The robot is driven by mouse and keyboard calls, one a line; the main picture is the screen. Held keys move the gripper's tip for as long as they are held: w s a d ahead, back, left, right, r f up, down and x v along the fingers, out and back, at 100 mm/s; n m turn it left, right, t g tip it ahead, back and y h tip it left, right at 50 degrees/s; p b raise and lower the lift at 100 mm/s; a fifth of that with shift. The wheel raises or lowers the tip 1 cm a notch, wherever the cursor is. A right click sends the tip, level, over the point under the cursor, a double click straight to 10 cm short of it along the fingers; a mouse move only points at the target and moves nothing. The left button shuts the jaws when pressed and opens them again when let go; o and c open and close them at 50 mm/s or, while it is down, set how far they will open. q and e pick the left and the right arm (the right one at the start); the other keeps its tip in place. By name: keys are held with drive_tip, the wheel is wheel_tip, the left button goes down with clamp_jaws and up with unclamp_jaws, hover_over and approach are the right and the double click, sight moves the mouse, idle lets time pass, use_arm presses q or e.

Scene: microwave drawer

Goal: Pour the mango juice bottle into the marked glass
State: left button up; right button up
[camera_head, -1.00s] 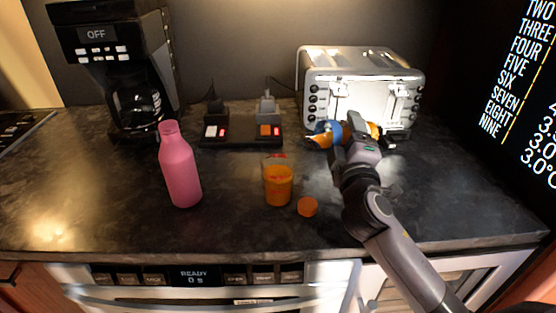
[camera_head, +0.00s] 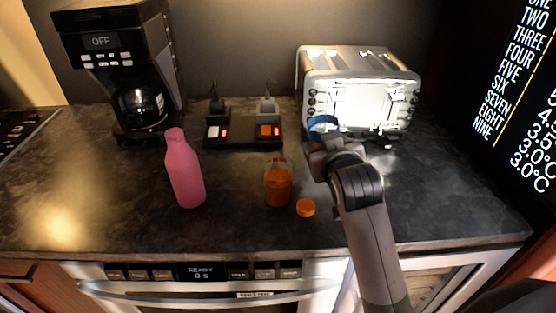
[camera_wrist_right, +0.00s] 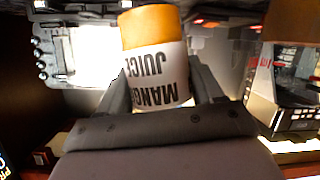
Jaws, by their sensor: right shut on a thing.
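The mango juice bottle (camera_wrist_right: 155,60) is between the fingers of my right gripper, which is shut on it. The wrist view shows its white label with upside-down "MANGO JUICE" lettering and an orange part beyond. In the head view the right gripper (camera_head: 328,137) is in front of the toaster, right of and behind the glass, and hides most of the bottle. A clear glass (camera_head: 278,186) stands upright on the counter with orange juice in it; I cannot make out its mark. An orange cap (camera_head: 306,208) lies just right of the glass. My left gripper is not in view.
A pink bottle (camera_head: 184,170) stands left of the glass. A black switch board (camera_head: 242,144) lies behind it. A coffee maker (camera_head: 125,70) and a toaster (camera_head: 360,75) stand at the back. A blue curved piece (camera_head: 322,121) shows behind my gripper. The front counter is mostly clear.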

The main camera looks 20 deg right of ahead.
sight(320, 127)
drive_tip(key=shift+a+r+m+y, duration=0.2)
drive_tip(key=shift+a, duration=0.25)
drive_tip(key=shift+a+r+m+y, duration=0.2)
drive_tip(key=shift+a, duration=0.25)
drive_tip(key=shift+a+f, duration=0.15)
drive_tip(key=shift+f, duration=0.05)
drive_tip(key=shift+r, duration=2.15)
drive_tip(key=shift+w+d+r, duration=0.1)
drive_tip(key=shift+d+r, duration=0.05)
drive_tip(key=shift+d, duration=0.05)
